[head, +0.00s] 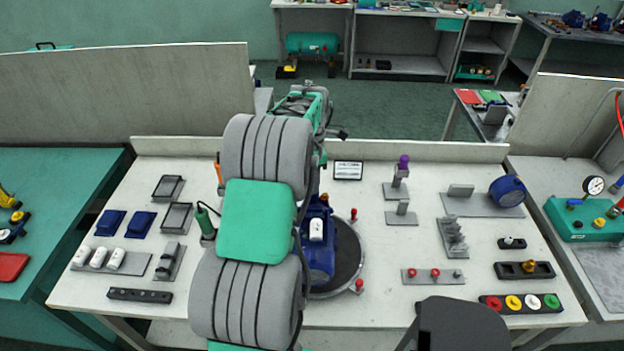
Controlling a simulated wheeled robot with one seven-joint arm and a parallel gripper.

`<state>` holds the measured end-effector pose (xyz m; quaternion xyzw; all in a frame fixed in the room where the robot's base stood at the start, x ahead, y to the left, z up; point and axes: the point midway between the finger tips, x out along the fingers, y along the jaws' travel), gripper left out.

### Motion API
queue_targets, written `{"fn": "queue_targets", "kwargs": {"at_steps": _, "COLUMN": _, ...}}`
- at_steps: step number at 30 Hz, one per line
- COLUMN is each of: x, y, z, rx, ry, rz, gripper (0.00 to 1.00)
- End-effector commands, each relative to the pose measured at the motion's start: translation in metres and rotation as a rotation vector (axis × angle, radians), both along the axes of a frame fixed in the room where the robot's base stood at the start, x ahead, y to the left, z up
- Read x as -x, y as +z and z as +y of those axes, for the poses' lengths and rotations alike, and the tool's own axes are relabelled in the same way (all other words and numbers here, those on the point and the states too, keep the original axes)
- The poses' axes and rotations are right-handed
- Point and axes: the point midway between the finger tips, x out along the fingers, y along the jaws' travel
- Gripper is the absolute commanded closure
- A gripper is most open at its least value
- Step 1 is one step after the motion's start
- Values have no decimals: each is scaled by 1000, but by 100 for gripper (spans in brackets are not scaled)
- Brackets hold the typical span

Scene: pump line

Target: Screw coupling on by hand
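A blue pump body (319,262) stands on a dark round turntable (347,265) at the middle of the bench. My arm covers its left part. A small white part (316,229) shows on the pump, and red knobs sit around the turntable's rim. I cannot tell for sure which part is the coupling. A purple-topped piece (403,163) stands upright in a grey holder right of the arm. My arm reaches up from the bottom of the head view across the bench. My gripper is hidden behind the arm, so its hold on anything does not show.
Left are blue covers (110,223), grey frames (168,188) and white cylinders (98,257). Right are a blue round part (507,190), a rack of coloured rings (520,303) and a red-knobbed plate (432,276). A green gauge box (583,220) stands far right. Low walls border the bench behind.

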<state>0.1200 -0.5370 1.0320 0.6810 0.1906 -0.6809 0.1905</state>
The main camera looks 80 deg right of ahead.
Motion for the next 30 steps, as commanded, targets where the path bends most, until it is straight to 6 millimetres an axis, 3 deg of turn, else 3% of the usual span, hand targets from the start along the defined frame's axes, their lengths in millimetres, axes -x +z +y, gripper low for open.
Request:
{"fn": "queue_targets", "kwargs": {"at_steps": 7, "x": 0, "y": 0, "z": 0, "rx": 0, "ry": 20, "rz": 0, "gripper": 62}}
{"fn": "queue_targets", "kwargs": {"at_steps": 14, "x": 0, "y": 0, "z": 0, "rx": 0, "ry": 297, "rz": 0, "gripper": 62}}
{"fn": "queue_targets", "kwargs": {"at_steps": 30, "x": 0, "y": 0, "z": 0, "rx": 0, "ry": 404, "rz": 0, "gripper": 63}}
